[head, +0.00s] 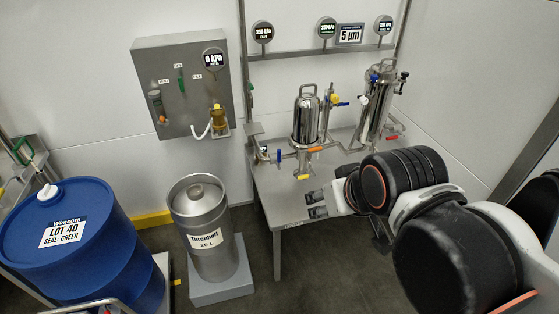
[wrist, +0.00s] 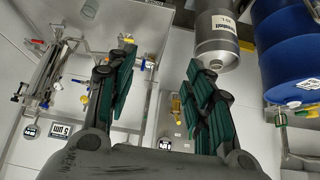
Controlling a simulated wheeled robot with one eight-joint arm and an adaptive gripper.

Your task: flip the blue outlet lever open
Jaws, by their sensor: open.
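One blue lever (head: 279,155) is at the lower left of the left filter housing (head: 306,122), low over the steel table. The other blue lever (head: 342,103) is on the piping right of that housing. I cannot tell which is the outlet lever. My gripper (head: 318,204) is open and empty over the table's front edge, in front of and below the levers and apart from them. In the wrist view my gripper's green-padded fingers (wrist: 160,85) are spread wide, with nothing between them.
Orange and yellow handles sit under the left housing. A second housing (head: 377,103) with a red handle (head: 392,138) stands right. The steel table (head: 275,205) has a bare front. A steel keg (head: 205,235), a blue drum (head: 70,235) and a wall box (head: 180,85) are left.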

